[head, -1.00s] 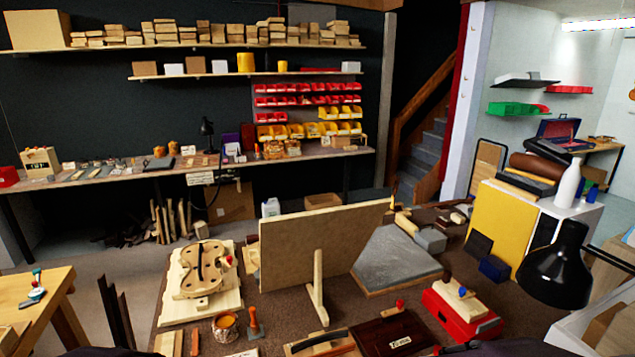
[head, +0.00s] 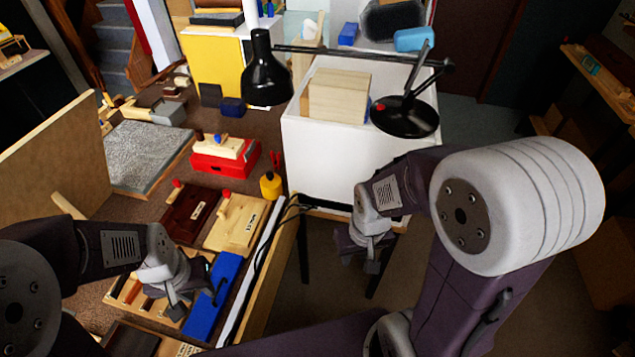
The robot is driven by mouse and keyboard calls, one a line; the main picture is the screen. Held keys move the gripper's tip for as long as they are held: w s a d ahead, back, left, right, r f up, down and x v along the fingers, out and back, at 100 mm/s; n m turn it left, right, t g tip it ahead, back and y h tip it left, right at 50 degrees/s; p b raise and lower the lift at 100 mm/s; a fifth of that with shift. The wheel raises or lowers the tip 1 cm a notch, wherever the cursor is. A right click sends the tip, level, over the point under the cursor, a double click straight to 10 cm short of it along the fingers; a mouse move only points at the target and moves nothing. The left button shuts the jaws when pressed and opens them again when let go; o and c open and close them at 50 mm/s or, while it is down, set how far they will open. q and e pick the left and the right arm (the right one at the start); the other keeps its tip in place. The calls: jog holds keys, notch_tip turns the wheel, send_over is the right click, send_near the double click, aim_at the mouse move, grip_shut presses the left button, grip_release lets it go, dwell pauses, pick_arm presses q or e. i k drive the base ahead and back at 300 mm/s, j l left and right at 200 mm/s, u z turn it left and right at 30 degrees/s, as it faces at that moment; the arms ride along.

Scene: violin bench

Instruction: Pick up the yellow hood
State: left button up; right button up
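I cannot pick out a yellow hood for certain. The lamp hood (head: 267,75) in view is black. A small yellow holder (head: 270,185) with red-handled tools stands at the bench's right edge. My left gripper (head: 178,308) hangs over the front of the bench, beside a blue strip (head: 213,300) and above a wooden rack. My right gripper (head: 352,255) hangs right of the bench edge, in front of the white cabinet. Both are small and dark, and I cannot make out their finger gaps. I see nothing held in either.
A red toolbox (head: 225,158), a dark red case (head: 188,215) and a wooden box (head: 238,222) crowd the bench. A wooden board (head: 55,150) stands at left. The white cabinet (head: 330,160) bears wood blocks and a black lamp base (head: 405,115). Cables run along the bench's right edge.

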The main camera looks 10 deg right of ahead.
aim_at(271, 184)
jog(key=l+u, duration=0.35)
jog(key=u, duration=0.15)
jog(key=k+l+u, duration=0.1)
jog(key=l+u, duration=0.2)
jog(key=u, duration=0.15)
jog(key=k+l+u, duration=0.1)
jog(key=l+u, duration=0.2)
jog(key=u, duration=0.2)
jog(key=k+l+u, duration=0.2)
jog(key=u, duration=0.25)
jog(key=i+l, duration=0.1)
jog(key=l, duration=0.25)
jog(key=i+l, duration=0.1)
jog(key=l, duration=0.25)
